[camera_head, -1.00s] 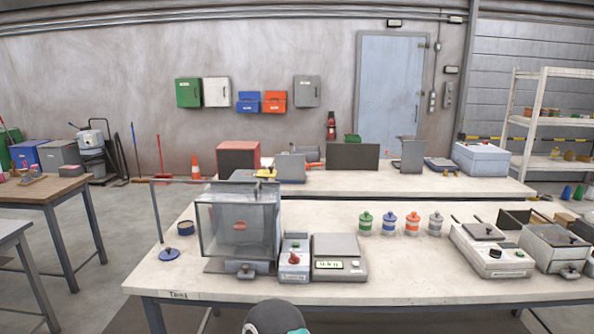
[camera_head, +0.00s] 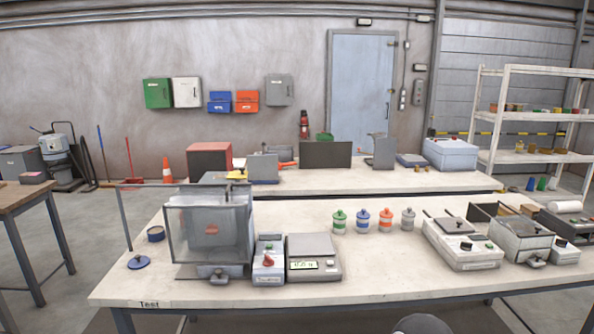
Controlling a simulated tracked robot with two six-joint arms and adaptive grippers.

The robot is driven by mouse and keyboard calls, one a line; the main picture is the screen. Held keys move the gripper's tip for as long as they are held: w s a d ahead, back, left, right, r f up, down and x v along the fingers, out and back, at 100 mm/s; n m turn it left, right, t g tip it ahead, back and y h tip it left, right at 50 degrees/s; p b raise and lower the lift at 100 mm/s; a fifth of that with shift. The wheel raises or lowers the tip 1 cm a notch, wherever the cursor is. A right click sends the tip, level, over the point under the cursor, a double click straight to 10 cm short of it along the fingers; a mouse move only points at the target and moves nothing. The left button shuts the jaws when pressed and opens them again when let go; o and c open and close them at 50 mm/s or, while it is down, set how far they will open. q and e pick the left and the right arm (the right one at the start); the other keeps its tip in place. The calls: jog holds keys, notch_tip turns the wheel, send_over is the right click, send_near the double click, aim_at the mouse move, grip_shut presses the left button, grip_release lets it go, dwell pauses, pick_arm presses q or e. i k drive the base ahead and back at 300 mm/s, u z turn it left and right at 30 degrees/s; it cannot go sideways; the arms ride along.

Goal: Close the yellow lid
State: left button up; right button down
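A small yellow thing (camera_head: 237,174) shows at the left end of the back table, in front of a red box (camera_head: 209,159). It is too small to tell whether it is a lid, or whether it is open. The front-table jars have green (camera_head: 339,221), blue (camera_head: 363,221), orange (camera_head: 386,220) and grey (camera_head: 408,219) tops; none looks yellow. Neither of my grippers is in view.
The front table (camera_head: 360,285) holds a clear-walled box (camera_head: 212,230) at left, a scale (camera_head: 313,258), a red-knobbed unit (camera_head: 268,260) and a white machine (camera_head: 465,244) at right. Its front middle is clear. A side table (camera_head: 28,190) stands left.

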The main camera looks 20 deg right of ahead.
aim_at(241, 174)
jog(key=z, duration=0.15)
jog(key=i, duration=1)
jog(key=u, duration=0.05)
